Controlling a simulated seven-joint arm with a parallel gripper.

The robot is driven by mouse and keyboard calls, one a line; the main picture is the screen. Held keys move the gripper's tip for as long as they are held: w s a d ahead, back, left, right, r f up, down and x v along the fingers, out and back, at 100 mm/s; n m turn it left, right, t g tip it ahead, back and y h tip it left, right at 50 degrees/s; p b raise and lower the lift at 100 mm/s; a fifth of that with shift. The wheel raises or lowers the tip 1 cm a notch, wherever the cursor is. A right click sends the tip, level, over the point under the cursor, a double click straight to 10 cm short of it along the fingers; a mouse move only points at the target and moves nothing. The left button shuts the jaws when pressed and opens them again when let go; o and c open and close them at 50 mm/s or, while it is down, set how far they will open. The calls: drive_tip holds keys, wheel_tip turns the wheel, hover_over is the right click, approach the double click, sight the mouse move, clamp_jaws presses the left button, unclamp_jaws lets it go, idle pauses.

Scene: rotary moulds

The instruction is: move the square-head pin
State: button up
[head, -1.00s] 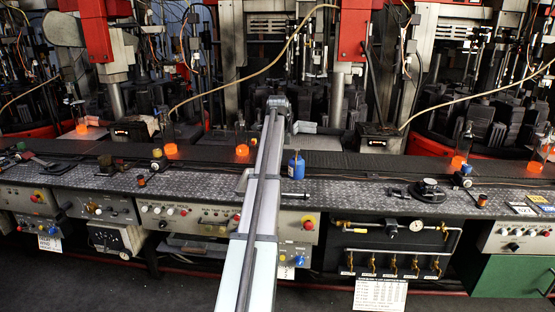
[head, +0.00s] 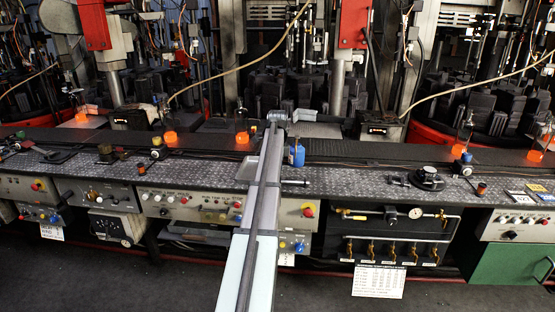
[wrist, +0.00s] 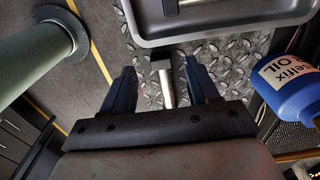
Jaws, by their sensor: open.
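The square-head pin (wrist: 167,88) lies on the diamond-plate bench top in the wrist view, a pale metal shaft with a broader block-like head at its upper end. In the head view it is a small pin (head: 296,182) lying sideways, just right of my arm and in front of the blue bottle. My gripper (wrist: 160,82) is open, one dark finger on each side of the pin. I see no finger touching it, and the height of the fingertips above the plate is hard to tell. In the head view I cannot make out the gripper.
A grey tray (wrist: 240,37) lies just beyond the pin's head, with a metal piece partly showing inside. A blue oil bottle (wrist: 284,88) stands close to the right finger. In the head view, a black round fixture (head: 427,178) sits farther right on the bench. Bare plate (head: 345,187) lies between.

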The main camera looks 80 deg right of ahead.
sight(293, 183)
drive_tip(key=shift+f, duration=2)
clamp_jaws()
